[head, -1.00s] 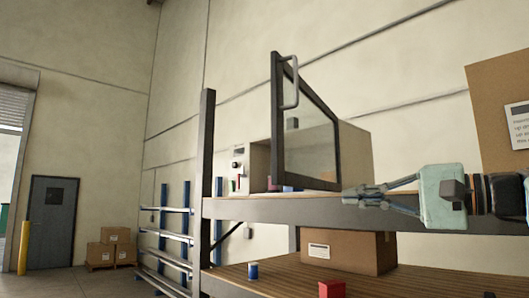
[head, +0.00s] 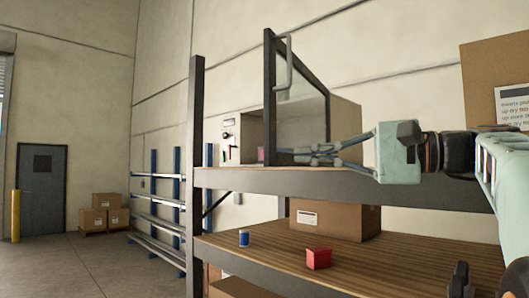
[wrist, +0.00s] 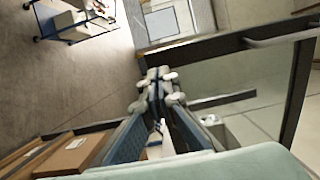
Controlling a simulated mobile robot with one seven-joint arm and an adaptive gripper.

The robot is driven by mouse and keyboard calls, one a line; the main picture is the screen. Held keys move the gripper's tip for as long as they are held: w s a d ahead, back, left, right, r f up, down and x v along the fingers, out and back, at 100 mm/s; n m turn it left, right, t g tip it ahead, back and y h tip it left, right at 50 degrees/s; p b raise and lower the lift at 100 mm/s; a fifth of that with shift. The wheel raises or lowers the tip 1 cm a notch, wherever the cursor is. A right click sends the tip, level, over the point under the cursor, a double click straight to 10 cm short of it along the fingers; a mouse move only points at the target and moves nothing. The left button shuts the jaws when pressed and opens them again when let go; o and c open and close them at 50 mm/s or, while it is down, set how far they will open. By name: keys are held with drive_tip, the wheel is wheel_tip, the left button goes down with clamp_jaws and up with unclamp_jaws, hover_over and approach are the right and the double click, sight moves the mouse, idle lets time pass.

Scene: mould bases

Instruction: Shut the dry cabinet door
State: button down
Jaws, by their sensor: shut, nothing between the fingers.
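The dry cabinet (head: 347,118) stands on the upper shelf with its door (head: 269,95) open, swung out from the box. The door has a dark frame, a glass pane and a grey bar handle (head: 290,62). In the wrist view, the dark door frame (wrist: 225,48) crosses beside my fingers and the handle (wrist: 288,36) is at the upper right. My gripper (head: 298,156) is shut and empty, with its tips over the lower part of the door in the head view. I cannot tell whether they touch it. The wrist view also shows the closed fingers (wrist: 156,82).
The upper shelf edge (head: 340,185) runs just below my gripper. A dark upright post (head: 196,140) stands left of the cabinet. A carton (head: 335,218), a red box (head: 318,258) and a blue can (head: 243,238) are on the lower shelf. A large carton (head: 490,85) is at right.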

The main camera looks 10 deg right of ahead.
sight(274, 155)
drive_tip(key=x, duration=0.3)
drive_tip(key=shift+w+a+p, duration=0.2)
drive_tip(key=shift+a+p, duration=0.15)
drive_tip(key=shift+w+a, duration=0.15)
